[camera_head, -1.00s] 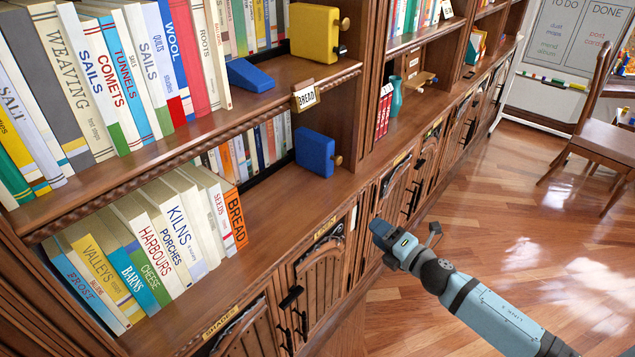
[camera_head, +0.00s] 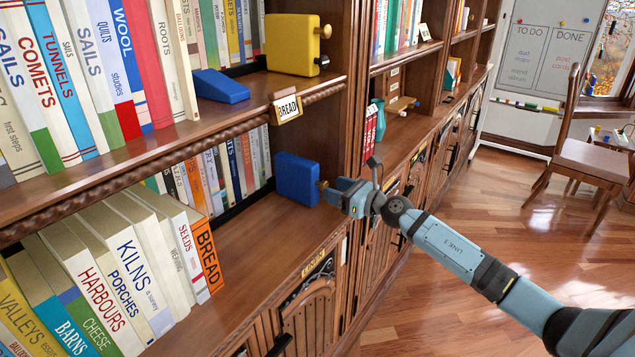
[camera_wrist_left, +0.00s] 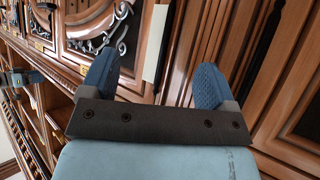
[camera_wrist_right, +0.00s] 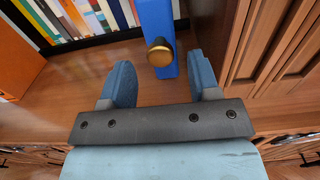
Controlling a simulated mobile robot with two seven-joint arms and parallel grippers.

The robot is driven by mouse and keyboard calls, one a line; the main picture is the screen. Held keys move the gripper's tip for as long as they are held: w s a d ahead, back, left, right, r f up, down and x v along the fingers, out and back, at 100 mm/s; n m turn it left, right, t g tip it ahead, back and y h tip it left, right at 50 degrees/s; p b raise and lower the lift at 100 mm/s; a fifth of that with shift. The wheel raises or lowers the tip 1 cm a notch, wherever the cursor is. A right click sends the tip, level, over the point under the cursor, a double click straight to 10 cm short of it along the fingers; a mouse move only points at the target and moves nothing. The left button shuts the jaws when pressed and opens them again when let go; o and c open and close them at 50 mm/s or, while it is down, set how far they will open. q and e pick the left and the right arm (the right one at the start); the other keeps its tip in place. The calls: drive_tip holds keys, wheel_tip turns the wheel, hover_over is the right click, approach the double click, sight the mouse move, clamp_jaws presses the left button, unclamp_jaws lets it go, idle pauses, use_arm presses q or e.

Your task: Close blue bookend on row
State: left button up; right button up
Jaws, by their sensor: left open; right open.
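The blue bookend (camera_head: 296,179) stands on the lower shelf near its right end, with a brass knob (camera_head: 323,185) on its right side. A clear stretch of shelf lies between it and the orange BREAD book (camera_head: 206,255) at the row's end. My right gripper (camera_head: 340,190) is just right of the knob, open. In the right wrist view the blue bookend (camera_wrist_right: 155,30) and its knob (camera_wrist_right: 160,52) are ahead, between and beyond the fingertips. My left gripper (camera_wrist_left: 157,80) is open and empty, facing carved cabinet doors; it is outside the head view.
A yellow bookend (camera_head: 292,43) and a blue wedge (camera_head: 220,86) sit on the shelf above. An upright panel (camera_head: 350,120) stands right of the bookend. A chair (camera_head: 595,150) is far right on open floor.

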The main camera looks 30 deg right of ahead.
sight(317, 182)
drive_tip(key=x, duration=0.6)
drive_tip(key=shift+c, duration=0.4)
clamp_jaws()
drive_tip(key=shift+a, duration=0.15)
